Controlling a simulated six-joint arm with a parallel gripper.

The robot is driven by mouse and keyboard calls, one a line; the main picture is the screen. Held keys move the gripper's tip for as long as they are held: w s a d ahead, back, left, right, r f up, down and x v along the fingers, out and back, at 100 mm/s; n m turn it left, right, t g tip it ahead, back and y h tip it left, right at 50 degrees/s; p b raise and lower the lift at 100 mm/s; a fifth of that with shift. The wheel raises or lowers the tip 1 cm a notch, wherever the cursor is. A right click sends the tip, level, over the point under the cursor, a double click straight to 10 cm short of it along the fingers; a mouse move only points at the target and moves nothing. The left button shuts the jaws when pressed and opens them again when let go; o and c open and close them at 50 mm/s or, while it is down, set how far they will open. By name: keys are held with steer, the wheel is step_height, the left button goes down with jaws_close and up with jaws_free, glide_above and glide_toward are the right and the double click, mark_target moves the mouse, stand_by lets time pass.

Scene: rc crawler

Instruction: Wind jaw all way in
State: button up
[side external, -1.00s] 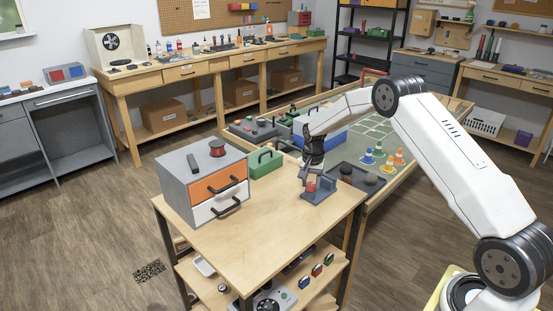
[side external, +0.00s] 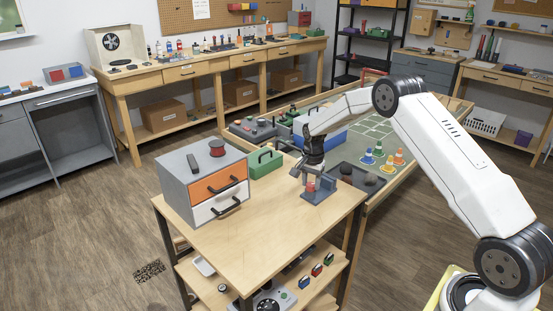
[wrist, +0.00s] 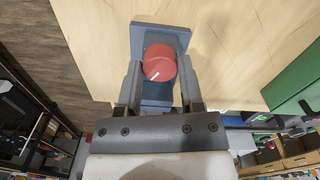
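The small vise (side external: 319,196) is a blue-grey fixture on the near wooden tabletop; its base also shows in the wrist view (wrist: 160,35). Its red round knob (wrist: 160,63) has a white pointer line aimed to the lower left. In the side view the knob (side external: 310,187) is a small red spot below my gripper (side external: 310,178). In the wrist view my gripper's two fingers (wrist: 160,75) stand on either side of the knob, very close to it. I cannot tell whether they press on it. The jaw is not clearly visible.
A grey drawer box (side external: 176,181) with orange and white drawers stands left on the tabletop (side external: 262,222). A green case (side external: 265,164) sits behind the vise. A dark tray (side external: 357,178) lies to the right. The tabletop's front is clear.

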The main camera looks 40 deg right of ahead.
mark_target(311, 185)
steer(key=o, duration=0.4)
steer(key=shift+o, duration=0.2)
steer(key=shift+r, duration=0.1)
steer(key=shift+r, duration=2.95)
steer(key=shift+a, duration=0.1)
